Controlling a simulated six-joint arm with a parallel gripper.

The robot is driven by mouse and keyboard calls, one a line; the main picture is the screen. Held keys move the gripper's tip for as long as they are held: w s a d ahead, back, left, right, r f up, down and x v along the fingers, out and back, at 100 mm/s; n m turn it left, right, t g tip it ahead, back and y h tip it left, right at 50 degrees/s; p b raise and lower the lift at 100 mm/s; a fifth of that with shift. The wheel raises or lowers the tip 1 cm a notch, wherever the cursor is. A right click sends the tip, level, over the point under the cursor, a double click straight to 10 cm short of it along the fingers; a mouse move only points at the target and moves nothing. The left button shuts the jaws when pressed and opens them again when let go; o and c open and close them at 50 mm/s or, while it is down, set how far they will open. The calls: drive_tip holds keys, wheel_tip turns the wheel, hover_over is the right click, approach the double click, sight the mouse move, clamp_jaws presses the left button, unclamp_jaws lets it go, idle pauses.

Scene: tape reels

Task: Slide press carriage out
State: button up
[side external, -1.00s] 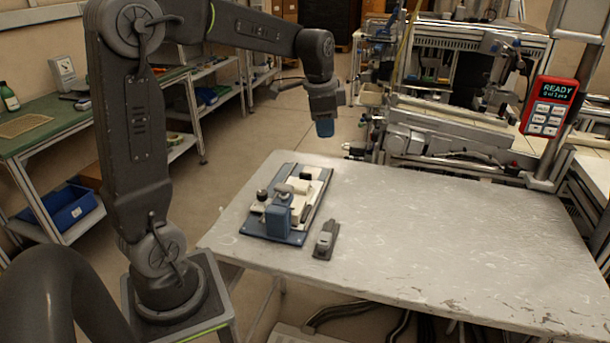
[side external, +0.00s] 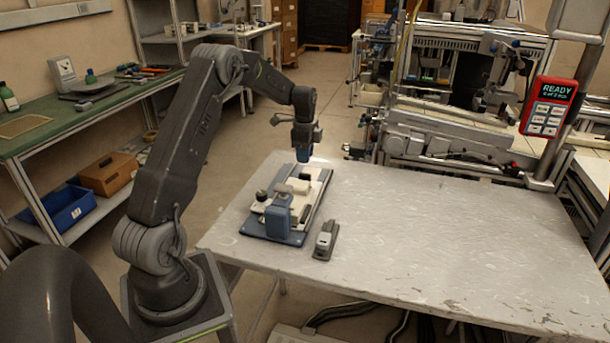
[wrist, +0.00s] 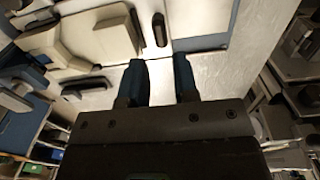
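The press (side external: 277,215) sits on the left part of the table, with a blue base plate, a blue upright block and a black knob. Its cream block (side external: 298,186), apparently part of the carriage, lies behind the blue block along the plate. How far in or out the carriage stands I cannot tell. My gripper (side external: 303,156) points down above the far end of the press. In the wrist view my gripper (wrist: 161,72) shows its two blue fingers apart with nothing between them. Cream blocks (wrist: 97,36) and a dark rounded post (wrist: 160,29) show beyond the fingertips.
A small grey and black device (side external: 326,240) stands on the table (side external: 440,240) right of the press. The table's middle and right are clear. A red keypad (side external: 548,106) reading READY hangs on a post at the right. A rail machine (side external: 450,140) runs along the far side.

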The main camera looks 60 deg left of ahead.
sight(305, 173)
wheel_tip(305, 173, down, 8)
drive_tip(key=shift+r, duration=0.25)
drive_tip(key=shift+c, duration=0.2)
clamp_jaws()
